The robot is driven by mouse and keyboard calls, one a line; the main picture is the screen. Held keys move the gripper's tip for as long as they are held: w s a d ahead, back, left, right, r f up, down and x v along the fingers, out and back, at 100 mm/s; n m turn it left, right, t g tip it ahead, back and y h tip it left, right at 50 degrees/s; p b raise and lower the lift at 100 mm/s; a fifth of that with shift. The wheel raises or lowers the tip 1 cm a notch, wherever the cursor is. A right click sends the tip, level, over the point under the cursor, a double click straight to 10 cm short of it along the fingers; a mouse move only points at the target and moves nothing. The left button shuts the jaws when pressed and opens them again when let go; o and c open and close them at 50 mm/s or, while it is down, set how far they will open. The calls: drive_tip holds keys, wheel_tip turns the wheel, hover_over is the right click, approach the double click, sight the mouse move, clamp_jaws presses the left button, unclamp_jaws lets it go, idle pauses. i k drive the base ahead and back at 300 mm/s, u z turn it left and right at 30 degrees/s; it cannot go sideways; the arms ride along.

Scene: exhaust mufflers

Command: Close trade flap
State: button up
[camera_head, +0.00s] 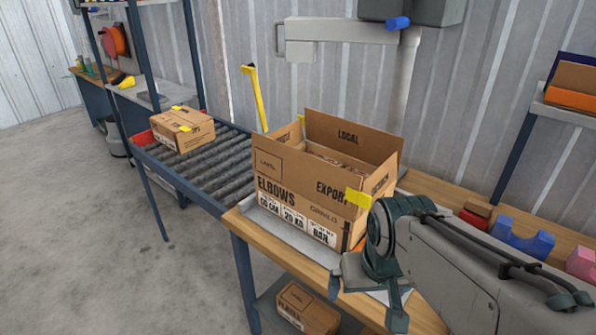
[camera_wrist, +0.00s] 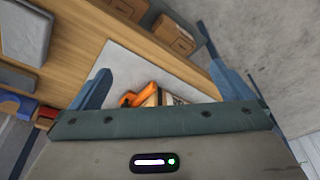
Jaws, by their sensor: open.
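An open cardboard box (camera_head: 300,190) marked ELBOWS stands on the bench, its top flaps raised. The far flap (camera_head: 345,128) reads LOCAL and the near flap (camera_head: 290,168) reads EXPORT. The left flap (camera_head: 285,138) and right flap (camera_head: 382,178) are partly hidden, and their lettering is too small to read surely as TRADE. My gripper (camera_head: 367,298) is open and empty, low in front of the box's right corner and apart from the flaps. The wrist view shows its spread fingers (camera_wrist: 160,82) over the bench, with an orange object (camera_wrist: 138,97) between them.
A roller conveyor (camera_head: 205,160) adjoins the bench on the left and carries a closed box (camera_head: 183,129). Another box (camera_head: 307,308) lies on the shelf below. Blue (camera_head: 522,238) and red (camera_head: 474,218) items sit on the wooden bench top at right. Yellow tape (camera_head: 358,198) hangs at the box's right corner.

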sight(292, 135)
drive_tip(key=k, duration=1.15)
drive_tip(key=u, duration=0.95)
drive_tip(key=i, duration=1.35)
drive_tip(key=z, duration=0.5)
drive_tip(key=i, duration=0.75)
drive_tip(key=z, duration=0.7)
